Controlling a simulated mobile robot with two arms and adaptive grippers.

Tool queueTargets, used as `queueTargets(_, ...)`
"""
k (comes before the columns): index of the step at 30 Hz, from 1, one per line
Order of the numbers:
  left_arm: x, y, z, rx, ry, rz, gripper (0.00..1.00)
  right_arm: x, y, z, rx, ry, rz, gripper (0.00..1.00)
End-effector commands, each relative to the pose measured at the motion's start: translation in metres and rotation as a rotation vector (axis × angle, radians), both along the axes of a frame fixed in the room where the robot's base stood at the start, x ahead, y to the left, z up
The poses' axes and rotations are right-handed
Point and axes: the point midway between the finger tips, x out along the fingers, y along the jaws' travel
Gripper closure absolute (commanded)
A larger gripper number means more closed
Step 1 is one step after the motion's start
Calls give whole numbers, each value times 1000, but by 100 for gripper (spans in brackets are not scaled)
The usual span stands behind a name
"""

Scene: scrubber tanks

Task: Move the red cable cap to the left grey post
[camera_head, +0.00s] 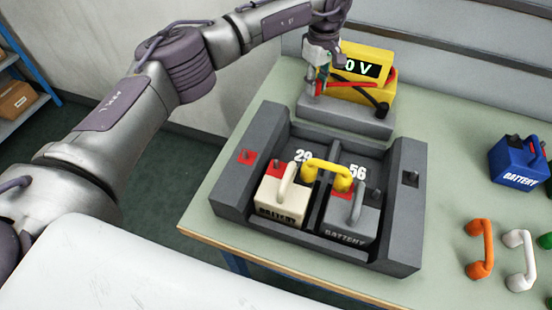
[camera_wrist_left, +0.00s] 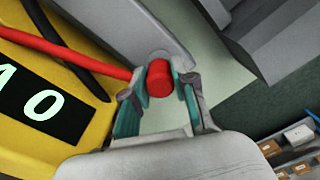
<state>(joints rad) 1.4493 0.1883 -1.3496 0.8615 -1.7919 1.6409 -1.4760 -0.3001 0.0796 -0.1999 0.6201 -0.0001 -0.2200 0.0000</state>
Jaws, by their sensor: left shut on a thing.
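My left gripper (camera_head: 318,78) is at the left end of the yellow meter's grey stand. In the left wrist view its fingers (camera_wrist_left: 160,95) are shut on the red cable cap (camera_wrist_left: 159,78). A small grey round part (camera_wrist_left: 160,56) shows right behind the cap; I cannot tell whether they touch. The red cable (camera_head: 352,84) runs from the cap to the meter (camera_head: 362,68), which reads 0 V.
A beige battery (camera_head: 283,200) and a grey battery (camera_head: 350,217) sit in the tray, joined by a yellow connector (camera_head: 328,172). The black cable cap (camera_head: 382,110) is at the stand's right. A blue battery (camera_head: 515,165), orange (camera_head: 480,248) and white (camera_head: 520,260) connectors lie right.

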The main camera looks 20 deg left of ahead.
Motion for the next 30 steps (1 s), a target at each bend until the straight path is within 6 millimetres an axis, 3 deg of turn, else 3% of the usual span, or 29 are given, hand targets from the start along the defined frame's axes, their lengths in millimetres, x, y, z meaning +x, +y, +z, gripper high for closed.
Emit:
queueTargets(19,0,0,-21,1,2,-1,100,0,0,-13,0,0,0,60)
queueTargets(30,-1,0,-22,1,3,-1,100,0,0,-13,0,0,0,60)
